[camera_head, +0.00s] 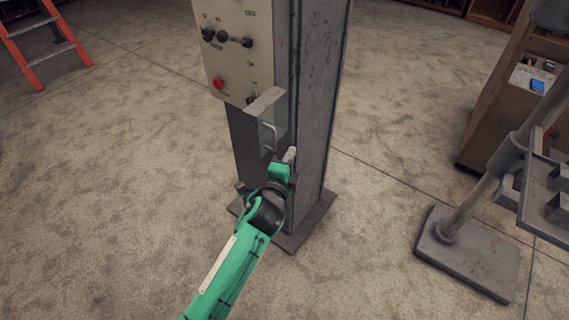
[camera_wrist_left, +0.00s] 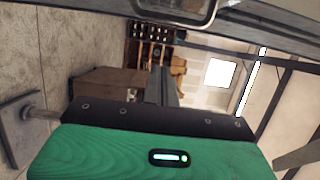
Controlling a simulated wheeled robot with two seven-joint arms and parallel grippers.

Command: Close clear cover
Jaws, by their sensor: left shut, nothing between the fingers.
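The clear cover (camera_head: 272,106) is a small greyish see-through flap with a handle, at the lower right corner of a beige control panel (camera_head: 234,50). It stands out from the panel face. Its handle (camera_head: 268,137) hangs near the bottom of the flap. My left gripper (camera_head: 290,156) is shut and empty, just below and right of the handle, apart from it as far as I can tell. In the left wrist view a metal loop (camera_wrist_left: 180,14), likely the handle, crosses the top edge. What lies behind the cover is mostly hidden. My right gripper is not in view.
The panel has dark knobs (camera_head: 222,36) and a red button (camera_head: 219,83), and is mounted on a grey steel column (camera_head: 316,90) with a base plate. A grey stand (camera_head: 468,254) and wooden cabinet (camera_head: 512,95) are at right. An orange ladder (camera_head: 42,40) stands far left. The floor at left is clear.

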